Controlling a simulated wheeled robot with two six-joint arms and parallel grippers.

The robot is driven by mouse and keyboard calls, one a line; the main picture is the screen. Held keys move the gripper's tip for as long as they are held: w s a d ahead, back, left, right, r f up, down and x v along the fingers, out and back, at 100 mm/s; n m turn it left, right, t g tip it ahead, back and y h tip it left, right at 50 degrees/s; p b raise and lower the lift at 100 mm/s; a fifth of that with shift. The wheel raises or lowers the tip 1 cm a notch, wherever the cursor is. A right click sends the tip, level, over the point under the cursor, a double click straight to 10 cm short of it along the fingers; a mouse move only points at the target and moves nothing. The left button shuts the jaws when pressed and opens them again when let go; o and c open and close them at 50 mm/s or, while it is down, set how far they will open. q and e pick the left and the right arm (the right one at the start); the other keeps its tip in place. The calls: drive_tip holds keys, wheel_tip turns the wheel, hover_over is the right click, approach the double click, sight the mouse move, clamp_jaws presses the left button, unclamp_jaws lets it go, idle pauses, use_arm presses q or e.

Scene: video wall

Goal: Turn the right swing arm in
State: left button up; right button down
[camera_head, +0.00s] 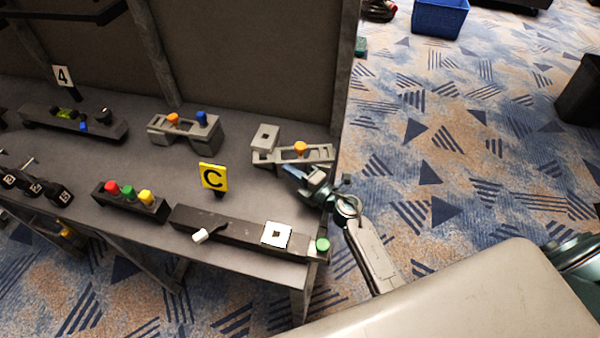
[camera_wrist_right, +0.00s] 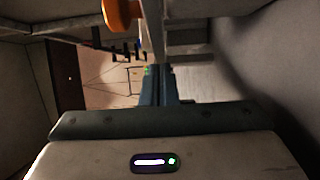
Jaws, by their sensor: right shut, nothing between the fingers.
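A grey slotted swing arm (camera_head: 318,154) with an orange knob (camera_head: 300,148) sits at the right end of the desk, beside a grey block (camera_head: 265,137). A second grey slotted fixture (camera_head: 185,133) with orange and blue knobs stands further left. My right gripper (camera_head: 292,172) is shut and empty, just in front of the slotted arm. Whether it touches the arm is unclear. In the right wrist view the shut fingers (camera_wrist_right: 160,85) point at a grey bar, with the orange knob (camera_wrist_right: 122,14) at upper left. My left gripper is out of view.
A yellow C sign (camera_head: 213,177) stands mid-desk. The dark back panel (camera_head: 240,60) rises behind. Open carpet lies right.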

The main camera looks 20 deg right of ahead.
sight(285, 161)
drive_tip(key=shift+w+a+r+m+t+h+p, duration=0.15)
drive_tip(key=shift+w+m+h, duration=0.1)
drive_tip(key=shift+w+h, duration=0.15)
drive_tip(key=shift+w+a+m+t+h+p, duration=0.1)
drive_tip(key=shift+w+m+t+h+p, duration=0.05)
drive_tip(key=shift+w+m+h, duration=0.15)
drive_tip(key=shift+w+p, duration=0.3)
drive_tip(key=shift+w, duration=0.85)
